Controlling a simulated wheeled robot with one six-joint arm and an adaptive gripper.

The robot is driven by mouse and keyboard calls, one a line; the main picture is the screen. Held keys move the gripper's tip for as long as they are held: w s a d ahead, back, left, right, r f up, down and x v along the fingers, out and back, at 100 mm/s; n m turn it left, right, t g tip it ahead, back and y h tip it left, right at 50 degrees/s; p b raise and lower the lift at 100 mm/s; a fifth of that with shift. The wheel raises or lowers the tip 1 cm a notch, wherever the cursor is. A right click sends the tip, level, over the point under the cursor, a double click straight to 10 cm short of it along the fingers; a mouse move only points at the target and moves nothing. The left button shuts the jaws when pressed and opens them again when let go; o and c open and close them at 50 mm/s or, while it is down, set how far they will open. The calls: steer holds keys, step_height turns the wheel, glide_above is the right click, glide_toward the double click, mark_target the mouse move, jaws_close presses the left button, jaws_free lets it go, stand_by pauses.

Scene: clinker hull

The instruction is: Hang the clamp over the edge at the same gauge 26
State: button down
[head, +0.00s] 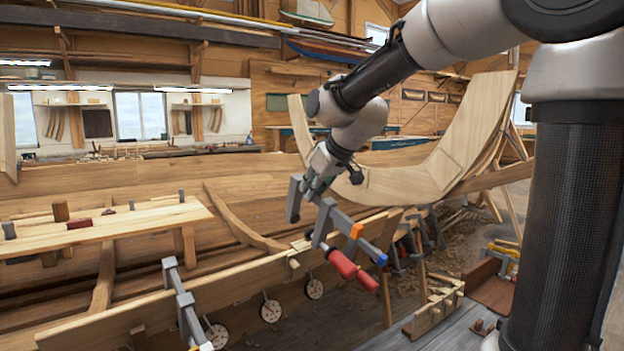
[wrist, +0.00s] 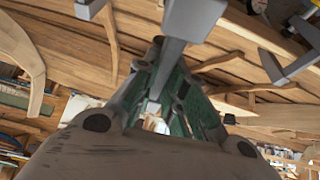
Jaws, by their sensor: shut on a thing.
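A grey bar clamp with a red handle (head: 343,263), an orange part and a blue bar end is held in my gripper (head: 318,188). My gripper is shut on its bar, which also shows in the wrist view (wrist: 173,52). The clamp is tilted, near the upper edge of the hull plank (head: 245,283); I cannot tell whether it touches.
Another grey clamp (head: 183,303) sits on the plank edge at the left. A bench with tools (head: 110,228) stands behind it. More clamps (head: 420,238) crowd the edge to the right. A large curved timber (head: 430,175) rises behind my arm.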

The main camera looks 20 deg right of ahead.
mark_target(299, 243)
steer(key=shift+f, duration=0.45)
steer(key=f, duration=0.1)
steer(key=w+f, duration=0.1)
steer(key=f, duration=0.1)
steer(key=shift+a, duration=0.15)
steer(key=shift+w+f, duration=0.15)
steer(key=shift+f, duration=0.6)
steer(key=shift+w+a+f, duration=0.15)
steer(key=shift+w+f, duration=0.35)
steer(key=shift+f, duration=1)
steer(key=shift+w+a+f, duration=0.2)
steer(key=shift+w+f, duration=0.3)
steer(key=shift+f, duration=0.95)
steer(key=shift+w+a+f, duration=0.15)
steer(key=shift+w+f, duration=0.35)
steer(key=shift+f, duration=1)
steer(key=shift+s+f, duration=0.1)
steer(key=shift+f, duration=0.1)
